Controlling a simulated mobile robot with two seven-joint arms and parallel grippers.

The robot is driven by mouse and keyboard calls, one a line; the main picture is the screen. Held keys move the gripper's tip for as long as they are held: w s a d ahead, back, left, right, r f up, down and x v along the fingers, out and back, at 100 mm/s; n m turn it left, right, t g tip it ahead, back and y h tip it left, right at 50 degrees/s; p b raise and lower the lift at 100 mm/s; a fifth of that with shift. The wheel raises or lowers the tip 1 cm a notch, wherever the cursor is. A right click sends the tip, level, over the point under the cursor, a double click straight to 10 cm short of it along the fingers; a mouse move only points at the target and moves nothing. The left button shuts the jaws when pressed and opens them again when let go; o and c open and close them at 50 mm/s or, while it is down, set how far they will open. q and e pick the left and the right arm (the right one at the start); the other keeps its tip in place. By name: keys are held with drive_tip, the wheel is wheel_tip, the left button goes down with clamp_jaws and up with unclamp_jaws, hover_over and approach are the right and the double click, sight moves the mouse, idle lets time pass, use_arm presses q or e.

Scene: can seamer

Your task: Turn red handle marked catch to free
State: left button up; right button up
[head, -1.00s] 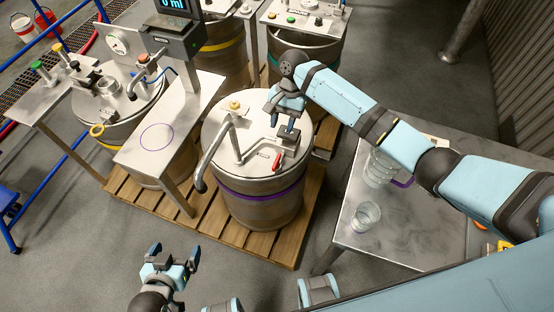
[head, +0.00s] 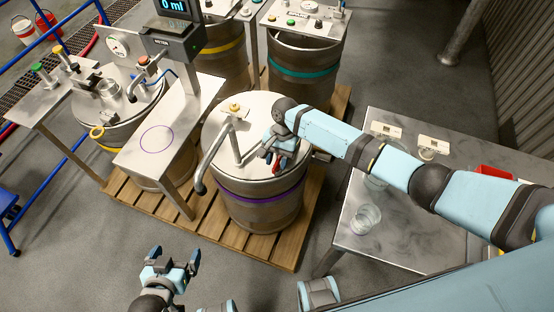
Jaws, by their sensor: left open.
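The small red handle (head: 276,165) sits on the lid of the purple-banded steel drum (head: 262,195), on a small metal catch near the lid's right side. Only a little of it shows, because my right gripper (head: 273,153) is down over it. The fingers are at the handle, but I cannot tell whether they touch it or are closed on it. Any marking by the handle is too small to read. My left gripper (head: 175,256) is open and empty, low in the picture, over the floor and away from the drum.
A bent metal pipe (head: 214,150) rises from the lid left of the handle. A steel stand (head: 160,130) with a display (head: 178,30) stands to the left. The drum rests on a wooden pallet (head: 235,232). A metal table (head: 395,235) with glassware (head: 366,216) is on the right.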

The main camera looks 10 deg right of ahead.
drive_tip(key=shift+f, duration=0.2)
drive_tip(key=shift+c, duration=0.2)
clamp_jaws()
